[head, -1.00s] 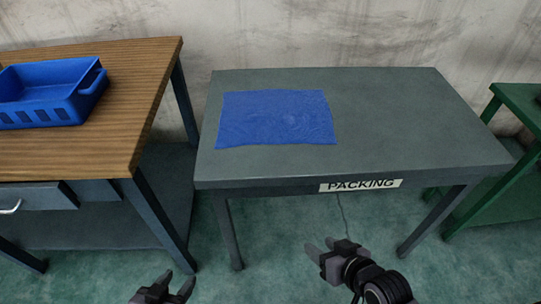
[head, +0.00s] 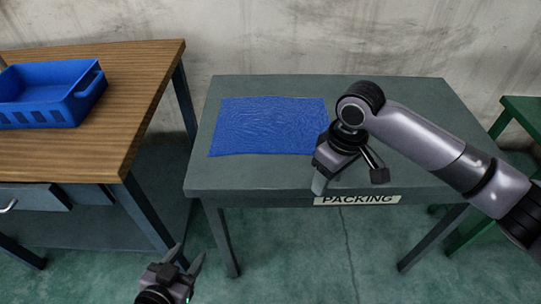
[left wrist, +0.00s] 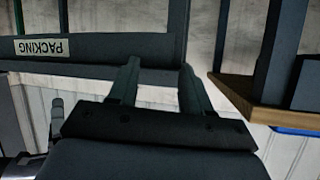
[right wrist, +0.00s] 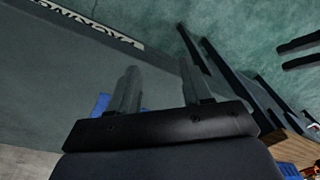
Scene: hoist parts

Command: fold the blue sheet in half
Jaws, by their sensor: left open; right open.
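The blue sheet (head: 268,126) lies flat and slightly wrinkled on the left part of the grey packing table (head: 420,120). Its right edge is partly hidden by my right arm. My right gripper (head: 322,180) is open and empty, above the table's front part by the sheet's near right corner. A bit of blue sheet (right wrist: 102,103) shows beside a finger in the right wrist view. My left gripper (head: 187,255) is open and empty, low in front of the table over the floor. The left wrist view shows its two fingers (left wrist: 156,88) spread apart.
A wooden-topped bench (head: 120,110) stands at the left with a blue crate (head: 50,95) on it. A green table (head: 525,110) stands at the right. A gap separates the bench from the packing table. The packing table's right part is bare.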

